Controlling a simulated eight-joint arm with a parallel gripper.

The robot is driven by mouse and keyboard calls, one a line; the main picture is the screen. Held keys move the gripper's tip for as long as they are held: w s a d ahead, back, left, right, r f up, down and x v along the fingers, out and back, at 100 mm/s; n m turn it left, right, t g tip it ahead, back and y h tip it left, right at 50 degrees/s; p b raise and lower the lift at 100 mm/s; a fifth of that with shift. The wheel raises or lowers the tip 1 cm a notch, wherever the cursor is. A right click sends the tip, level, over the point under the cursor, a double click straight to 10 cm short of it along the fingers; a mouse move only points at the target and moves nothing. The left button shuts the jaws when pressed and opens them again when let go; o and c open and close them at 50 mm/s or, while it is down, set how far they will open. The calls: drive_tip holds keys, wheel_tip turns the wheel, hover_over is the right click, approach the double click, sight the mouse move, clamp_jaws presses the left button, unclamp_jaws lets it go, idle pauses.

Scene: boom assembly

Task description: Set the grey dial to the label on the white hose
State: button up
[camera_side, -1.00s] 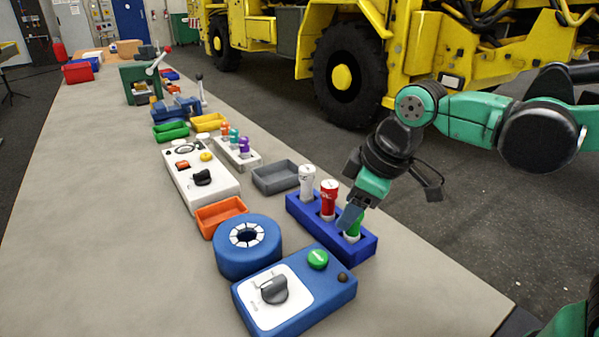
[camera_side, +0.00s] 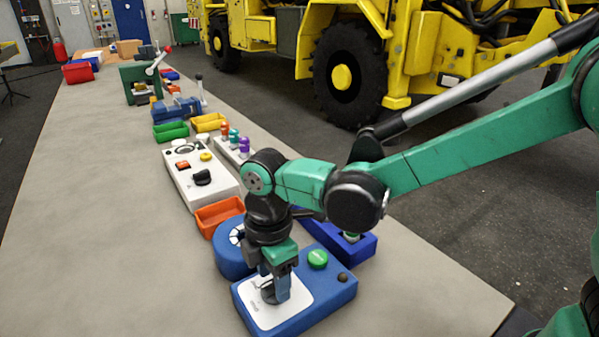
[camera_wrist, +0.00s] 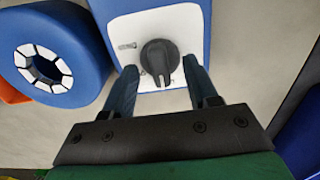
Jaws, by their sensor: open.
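The grey dial (camera_wrist: 160,58) sits on the white plate (camera_wrist: 130,25) of a blue box (camera_side: 325,292). In the wrist view its knob stands between the two blue fingers, with a gap visible on each side. Small dark marks, too small to read, show on the plate beside the dial. My gripper (camera_side: 275,290) is open and points down over the dial; in the side view its fingers hide most of the dial. The white hose and its label are hidden behind my arm now.
A green button (camera_side: 318,259) and a dark knob (camera_side: 342,277) are on the same box. A blue ring (camera_wrist: 60,35) with a white segmented inside stands close beside it. A blue rack (camera_side: 362,247) is behind, partly covered by my arm. The table's front left is clear.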

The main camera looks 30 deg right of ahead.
drive_tip(key=shift+f, duration=0.25)
drive_tip(key=shift+c, duration=0.2)
clamp_jaws()
